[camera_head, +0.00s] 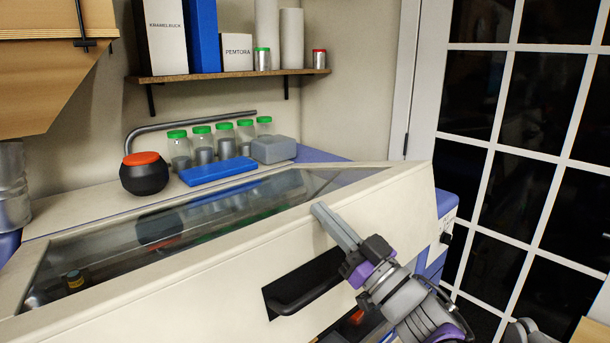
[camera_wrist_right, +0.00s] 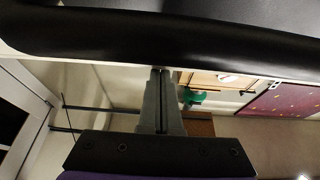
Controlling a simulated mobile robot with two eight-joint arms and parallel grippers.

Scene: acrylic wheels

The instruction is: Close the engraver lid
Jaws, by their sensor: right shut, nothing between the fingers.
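The engraver lid (camera_head: 215,285) is a long cream cover with a glass window (camera_head: 290,190) on top. It spans the head view from lower left to right and sits tilted. Its lower front edge is mostly out of frame or behind my arm. A dark handle (camera_head: 305,292) sits in a recess in its front panel. My right gripper (camera_head: 322,213) is shut and empty, in front of the panel, up and right of the handle. In the right wrist view its fingers (camera_wrist_right: 160,75) point at a large dark surface; contact is unclear. My left gripper is not visible.
A blue box (camera_head: 218,171), several green-capped jars (camera_head: 202,145), a grey box (camera_head: 273,149) and a black pot with red lid (camera_head: 144,175) stand behind the lid. A shelf (camera_head: 230,75) hangs above. Paned glass doors (camera_head: 530,150) are at right.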

